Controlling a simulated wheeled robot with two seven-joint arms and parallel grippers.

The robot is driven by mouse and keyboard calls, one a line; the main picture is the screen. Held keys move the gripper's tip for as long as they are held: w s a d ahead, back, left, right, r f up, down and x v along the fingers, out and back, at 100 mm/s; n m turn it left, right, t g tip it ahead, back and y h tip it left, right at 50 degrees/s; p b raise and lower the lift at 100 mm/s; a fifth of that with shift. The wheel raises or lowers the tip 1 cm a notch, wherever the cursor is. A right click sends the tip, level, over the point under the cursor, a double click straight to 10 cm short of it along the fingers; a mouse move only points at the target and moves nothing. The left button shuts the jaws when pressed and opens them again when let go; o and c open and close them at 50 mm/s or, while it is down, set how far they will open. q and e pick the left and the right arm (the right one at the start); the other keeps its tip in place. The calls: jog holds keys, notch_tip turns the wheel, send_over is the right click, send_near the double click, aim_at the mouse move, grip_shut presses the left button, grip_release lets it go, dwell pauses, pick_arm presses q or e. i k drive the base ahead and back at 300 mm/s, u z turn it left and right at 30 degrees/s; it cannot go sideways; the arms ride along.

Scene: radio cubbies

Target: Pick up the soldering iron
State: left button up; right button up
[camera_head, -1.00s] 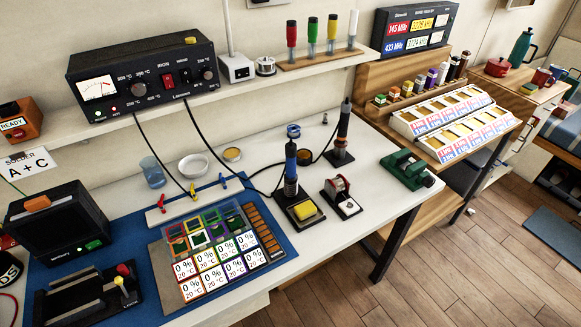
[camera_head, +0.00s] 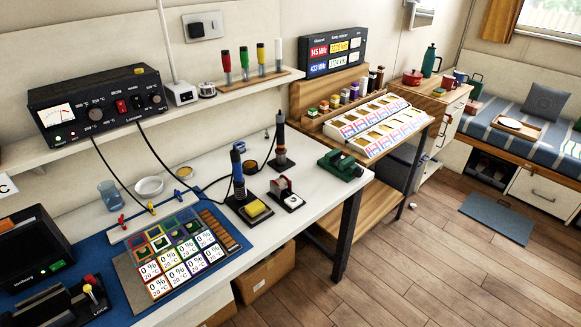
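A blue-handled soldering iron (camera_head: 238,168) stands upright in a dark stand with a yellow sponge (camera_head: 254,208) on the white workbench. A second, dark iron-like tool with an orange band (camera_head: 280,138) stands upright in its own stand behind it to the right. Black cables run from the soldering station (camera_head: 98,106) on the shelf down toward the bench tools. Neither of my grippers is in view.
A multi-cell tray (camera_head: 178,260) lies on a blue mat to the left. A glass (camera_head: 110,194) and white bowl (camera_head: 149,187) sit behind it.

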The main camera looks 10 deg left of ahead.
aim_at(235, 154)
jog(key=z, duration=0.55)
jog(key=i, duration=0.9)
jog(key=u, duration=1.2)
